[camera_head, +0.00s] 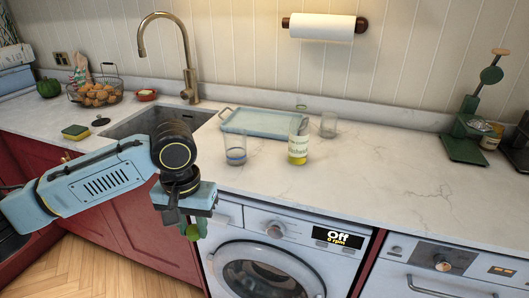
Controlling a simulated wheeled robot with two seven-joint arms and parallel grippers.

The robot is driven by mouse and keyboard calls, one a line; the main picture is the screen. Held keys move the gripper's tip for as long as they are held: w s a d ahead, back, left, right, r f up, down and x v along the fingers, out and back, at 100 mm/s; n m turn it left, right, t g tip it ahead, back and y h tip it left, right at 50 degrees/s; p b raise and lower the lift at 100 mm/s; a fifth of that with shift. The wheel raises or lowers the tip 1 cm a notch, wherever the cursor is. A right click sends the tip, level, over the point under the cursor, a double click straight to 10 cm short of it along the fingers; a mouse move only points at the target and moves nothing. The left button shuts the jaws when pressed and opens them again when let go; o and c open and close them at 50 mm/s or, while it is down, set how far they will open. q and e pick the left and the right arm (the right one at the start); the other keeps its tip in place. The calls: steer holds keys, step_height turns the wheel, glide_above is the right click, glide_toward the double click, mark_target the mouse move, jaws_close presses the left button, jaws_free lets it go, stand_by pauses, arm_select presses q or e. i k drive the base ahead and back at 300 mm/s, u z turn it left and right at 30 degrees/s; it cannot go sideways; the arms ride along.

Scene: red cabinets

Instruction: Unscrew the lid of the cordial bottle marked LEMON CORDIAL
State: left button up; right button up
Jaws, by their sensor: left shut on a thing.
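The cordial bottle (299,147) stands upright on the counter, right of the sink, with a pale label and yellow liquid low in it. The label's words are too small to read. A greenish ring shows around its top, and I cannot tell whether a lid sits there. My left gripper (193,226) points down in front of the counter's front edge, left of and below the bottle and apart from it. It is shut on a small green round thing (193,233), mostly hidden by the fingers. My right gripper is out of view.
A clear glass (235,149) stands left of the bottle and another glass (328,126) to its right. A pale blue tray (262,122) lies behind. The sink (145,121) is at the left. A green stand (465,148) is far right.

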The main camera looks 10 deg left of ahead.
mark_target(299, 131)
steer(key=i, duration=0.95)
steer(key=z, duration=0.5)
